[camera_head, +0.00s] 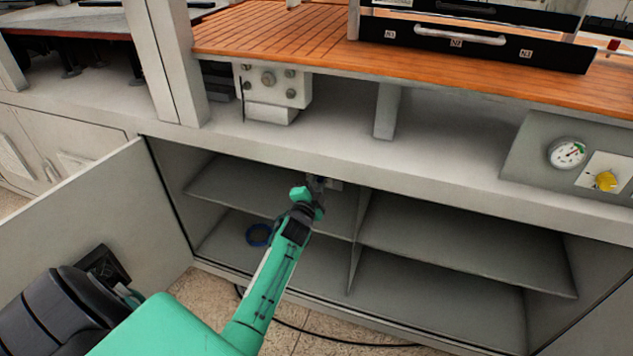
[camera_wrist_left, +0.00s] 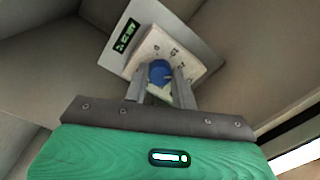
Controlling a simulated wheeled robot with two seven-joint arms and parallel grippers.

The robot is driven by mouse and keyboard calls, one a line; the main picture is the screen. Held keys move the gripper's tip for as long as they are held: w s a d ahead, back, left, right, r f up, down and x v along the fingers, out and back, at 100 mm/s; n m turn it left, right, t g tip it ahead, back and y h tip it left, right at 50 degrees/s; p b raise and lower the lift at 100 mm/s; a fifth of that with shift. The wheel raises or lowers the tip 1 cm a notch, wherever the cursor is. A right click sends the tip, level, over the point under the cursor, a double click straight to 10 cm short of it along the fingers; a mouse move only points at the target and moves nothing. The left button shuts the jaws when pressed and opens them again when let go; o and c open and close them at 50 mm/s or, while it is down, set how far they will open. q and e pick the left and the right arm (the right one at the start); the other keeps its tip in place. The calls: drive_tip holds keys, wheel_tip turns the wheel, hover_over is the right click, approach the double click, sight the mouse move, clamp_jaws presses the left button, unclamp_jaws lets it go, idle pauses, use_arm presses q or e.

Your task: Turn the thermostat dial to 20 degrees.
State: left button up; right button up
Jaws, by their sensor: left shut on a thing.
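The thermostat shows in the left wrist view as a pale box (camera_wrist_left: 181,50) on a grey plate, with a small green-lit display (camera_wrist_left: 127,35) whose reading is too small to make out. Its blue dial (camera_wrist_left: 160,70) sits between the fingers of my left gripper (camera_wrist_left: 161,88), which is shut on it. Marks lie around the dial, but I cannot tell which one it points to. In the head view my left gripper (camera_head: 318,184) reaches into the open cabinet under the counter and hides most of the thermostat (camera_head: 337,184). My right gripper is not in view.
The cabinet has shelves (camera_head: 420,235) and an upright divider close to my left gripper. A blue ring (camera_head: 258,235) lies inside. The open cabinet door (camera_head: 95,205) stands at left. A round gauge (camera_head: 567,152) and a yellow knob (camera_head: 606,181) are at right.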

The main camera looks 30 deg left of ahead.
use_arm(q)
drive_tip(key=shift+n, duration=0.7)
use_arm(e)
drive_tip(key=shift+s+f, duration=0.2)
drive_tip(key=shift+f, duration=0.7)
use_arm(q)
drive_tip(key=o, duration=1)
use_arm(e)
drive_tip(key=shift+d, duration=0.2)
use_arm(q)
drive_tip(key=shift+s, duration=0.1)
drive_tip(key=v, duration=1.3)
drive_tip(key=shift+s+d, duration=0.2)
drive_tip(key=shift+s, duration=0.1)
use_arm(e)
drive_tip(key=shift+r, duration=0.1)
